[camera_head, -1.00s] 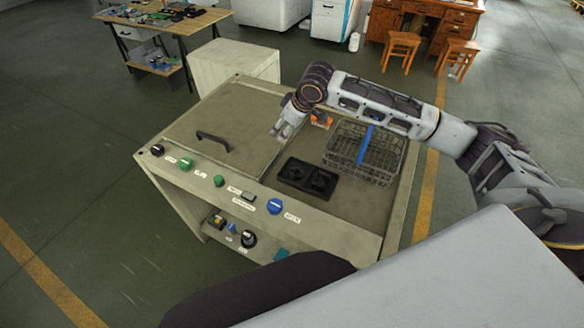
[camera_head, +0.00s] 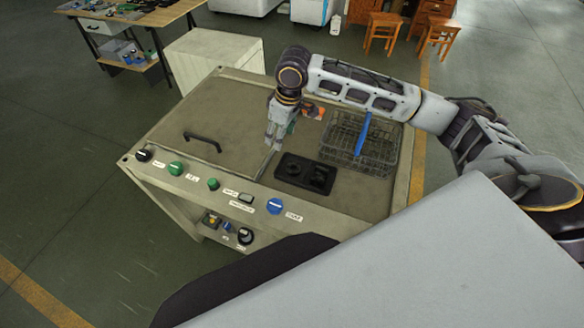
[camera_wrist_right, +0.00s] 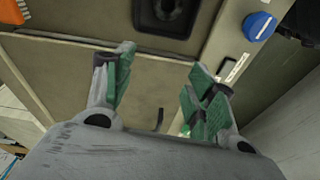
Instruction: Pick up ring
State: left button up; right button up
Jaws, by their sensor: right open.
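A black tray (camera_head: 306,175) lies on the machine top, right of the lid. It holds dark round parts (camera_head: 320,180), but I cannot tell for sure which of them is the ring. Part of the tray (camera_wrist_right: 140,18) shows at the top of the right wrist view, with a dark recess or round part in it. My right gripper (camera_head: 276,142) points down over the machine top, behind and left of the tray. In the right wrist view its green-padded fingers (camera_wrist_right: 160,80) are apart, with nothing between them. My left gripper is out of view.
A wire basket (camera_head: 385,152) with a blue bar (camera_head: 362,136) stands right of the tray. An orange item (camera_head: 313,111) lies behind my right gripper. The lid has a black handle (camera_head: 202,141). Knobs, including a blue one (camera_head: 274,206), line the front edge.

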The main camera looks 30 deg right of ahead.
jog(key=shift+m+g+h, duration=0.6)
jog(key=shift+g+h, duration=0.1)
jog(key=shift+g, duration=0.1)
jog(key=shift+s+d+f, duration=0.2)
jog(key=shift+s+d, duration=1.2)
jog(key=shift+s, duration=0.25)
send_over(293, 165)
jog(key=s, duration=0.1)
jog(key=shift+s+a+f, duration=0.1)
jog(key=shift+a+f, duration=0.05)
jog(key=shift+f, duration=2.05)
jog(key=shift+s+a+f, duration=0.1)
jog(key=shift+a+f, duration=0.05)
jog(key=shift+f, duration=2)
jog(key=shift+w+f+p, duration=0.2)
jog(key=shift+f+p, duration=0.25)
jog(key=shift+f, duration=2.1)
